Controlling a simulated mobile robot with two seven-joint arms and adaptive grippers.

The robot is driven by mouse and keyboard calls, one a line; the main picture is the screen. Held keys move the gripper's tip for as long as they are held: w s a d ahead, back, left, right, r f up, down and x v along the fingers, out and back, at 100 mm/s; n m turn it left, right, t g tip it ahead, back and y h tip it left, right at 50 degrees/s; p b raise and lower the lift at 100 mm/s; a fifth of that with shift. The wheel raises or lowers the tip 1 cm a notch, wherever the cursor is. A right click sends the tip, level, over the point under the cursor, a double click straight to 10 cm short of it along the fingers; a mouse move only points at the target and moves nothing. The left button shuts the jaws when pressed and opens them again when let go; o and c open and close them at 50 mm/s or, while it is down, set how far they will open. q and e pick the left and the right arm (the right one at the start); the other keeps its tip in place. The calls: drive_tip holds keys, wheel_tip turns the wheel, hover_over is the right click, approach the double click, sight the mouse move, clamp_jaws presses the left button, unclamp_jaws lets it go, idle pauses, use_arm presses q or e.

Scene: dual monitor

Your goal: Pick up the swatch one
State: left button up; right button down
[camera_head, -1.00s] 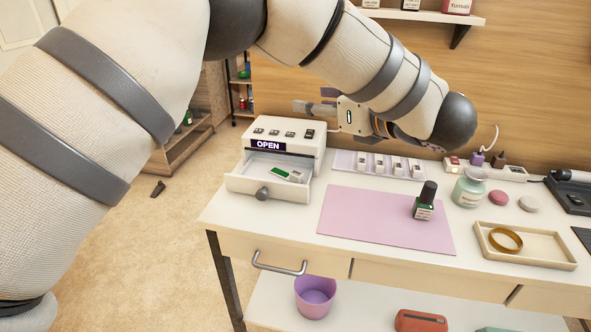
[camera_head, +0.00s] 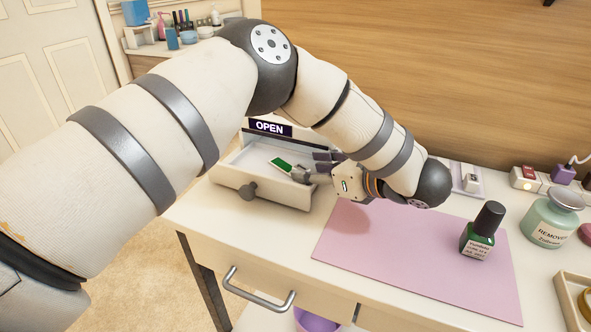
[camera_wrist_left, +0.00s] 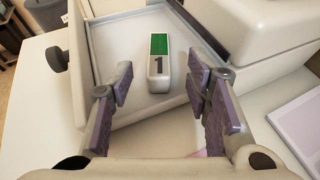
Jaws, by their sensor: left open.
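Swatch one is a small block with a green end and a white end marked "1". It lies in the open drawer (camera_head: 235,183) of the white box; in the head view its green part (camera_head: 281,164) shows and the rest is partly hidden by the gripper. The swatch (camera_wrist_left: 159,62) shows whole in the left wrist view, ahead of and between the fingers. My left gripper (camera_head: 312,167) is open at the drawer's right side, its fingers (camera_wrist_left: 155,90) spread on both sides of the swatch's line, apart from it. My right gripper is not in view.
An "OPEN" sign (camera_head: 270,127) is on the box above the drawer. A pink mat (camera_head: 400,250) with a dark green polish bottle (camera_head: 482,232) lies to the right. A remover jar (camera_head: 549,222) stands farther right. The drawer walls surround the swatch.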

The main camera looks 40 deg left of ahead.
sight(297, 165)
use_arm(q)
drive_tip(key=x, duration=0.3)
drive_tip(key=shift+a, duration=0.35)
drive_tip(key=shift+d, duration=0.1)
clamp_jaws()
drive_tip(key=shift+r, duration=0.1)
